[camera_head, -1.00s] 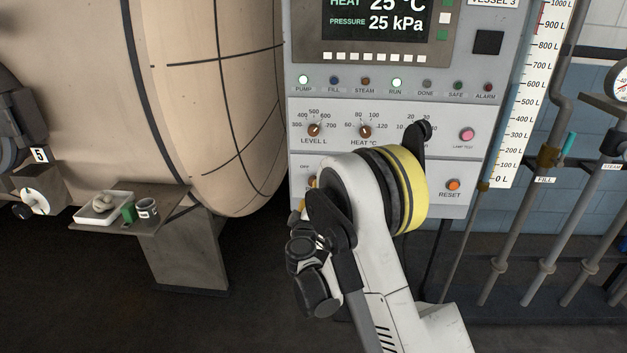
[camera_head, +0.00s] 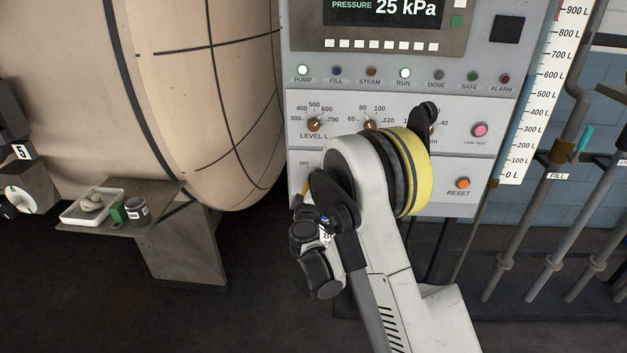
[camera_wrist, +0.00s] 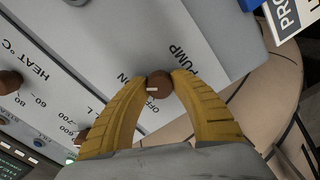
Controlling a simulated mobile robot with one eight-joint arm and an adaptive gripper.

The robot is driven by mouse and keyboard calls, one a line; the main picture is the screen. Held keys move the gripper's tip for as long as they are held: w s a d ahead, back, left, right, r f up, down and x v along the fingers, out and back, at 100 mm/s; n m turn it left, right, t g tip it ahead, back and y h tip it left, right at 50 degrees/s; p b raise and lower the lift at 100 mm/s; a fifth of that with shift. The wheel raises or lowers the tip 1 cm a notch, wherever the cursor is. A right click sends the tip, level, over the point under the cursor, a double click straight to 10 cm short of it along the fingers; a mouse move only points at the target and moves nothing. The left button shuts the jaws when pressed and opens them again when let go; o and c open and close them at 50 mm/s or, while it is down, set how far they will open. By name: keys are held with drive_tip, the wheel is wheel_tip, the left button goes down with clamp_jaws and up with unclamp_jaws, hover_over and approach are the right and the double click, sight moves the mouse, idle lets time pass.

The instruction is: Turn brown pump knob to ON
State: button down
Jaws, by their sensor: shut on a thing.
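The brown pump knob (camera_wrist: 159,84) sits on the grey panel beside the PUMP label in the wrist view. Its white mark lies on the left side of the knob, roughly toward the ON label (camera_wrist: 122,78); the exact setting is hard to tell. The OFF label (camera_wrist: 153,106) is below it. The yellow fingers of my gripper (camera_wrist: 160,82) are shut on the knob, one on each side. In the head view, the knob is hidden behind my arm; only the OFF label (camera_head: 304,164) and a sliver of yellow finger show there.
On the control panel (camera_head: 450,103), the PUMP lamp (camera_head: 303,70) and RUN lamp (camera_head: 404,73) are lit. The level knob (camera_head: 314,125) and heat knob (camera_head: 370,126) sit above. A beige vessel (camera_head: 220,90) and small shelf (camera_head: 165,222) stand left; pipes (camera_head: 555,220) stand right.

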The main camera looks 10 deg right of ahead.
drive_tip(key=shift+n, duration=0.4)
drive_tip(key=c, duration=1.1)
unclamp_jaws()
drive_tip(key=shift+o, duration=0.2)
drive_tip(key=v, duration=0.7)
drive_tip(key=shift+s, duration=0.2)
drive_tip(key=shift+r, duration=0.15)
